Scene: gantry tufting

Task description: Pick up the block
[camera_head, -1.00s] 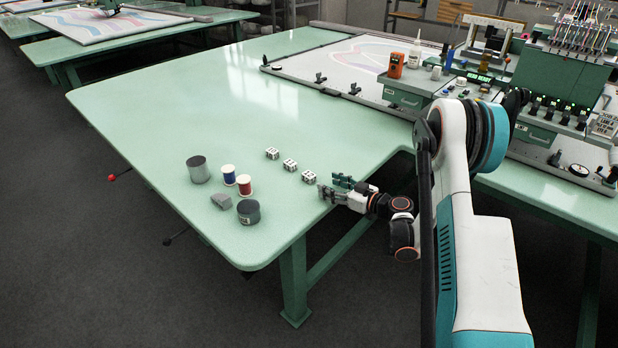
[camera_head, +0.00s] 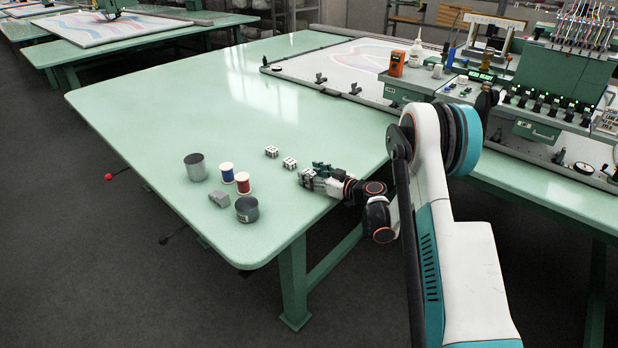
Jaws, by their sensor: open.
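Two small white blocks with dark markings, a far one (camera_head: 271,151) and a nearer one (camera_head: 289,162), stand in a slanting row on the green table (camera_head: 200,110). My gripper (camera_head: 309,173) is open at the near right end of this row, low over the table's edge side. A third like block is at the fingers, mostly hidden by them; I cannot tell whether they touch it. A plain grey angular block (camera_head: 219,198) lies further left, well apart from my gripper.
Near the grey block stand a grey cylinder (camera_head: 196,167), a blue spool (camera_head: 227,173), a red spool (camera_head: 243,183) and a dark round tin (camera_head: 248,209). An orange device (camera_head: 397,63) and a tufting machine (camera_head: 560,85) stand at right. The table's middle is clear.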

